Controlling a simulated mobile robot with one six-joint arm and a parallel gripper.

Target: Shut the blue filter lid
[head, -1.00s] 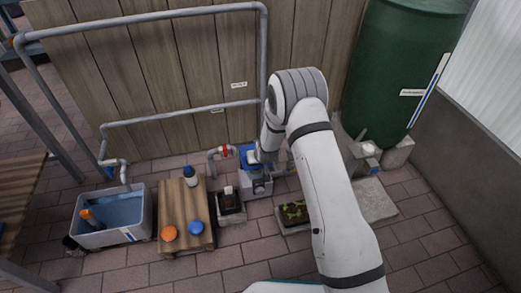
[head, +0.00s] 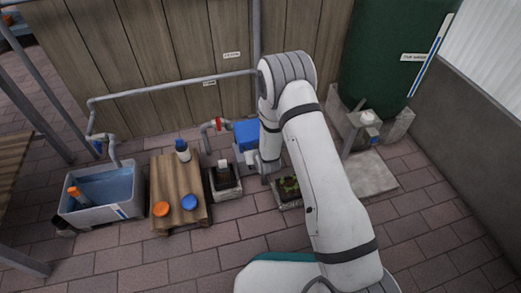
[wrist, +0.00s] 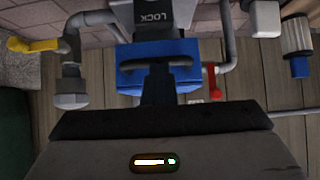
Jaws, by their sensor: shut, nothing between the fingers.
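The blue filter lid (head: 246,132) shows as a blue panel at the fence side of the grey filter box (head: 240,153), seemingly raised.
A pipe with a red valve handle (head: 218,124) runs left of the box. A green tank (head: 385,60) stands right. Front paving is clear.

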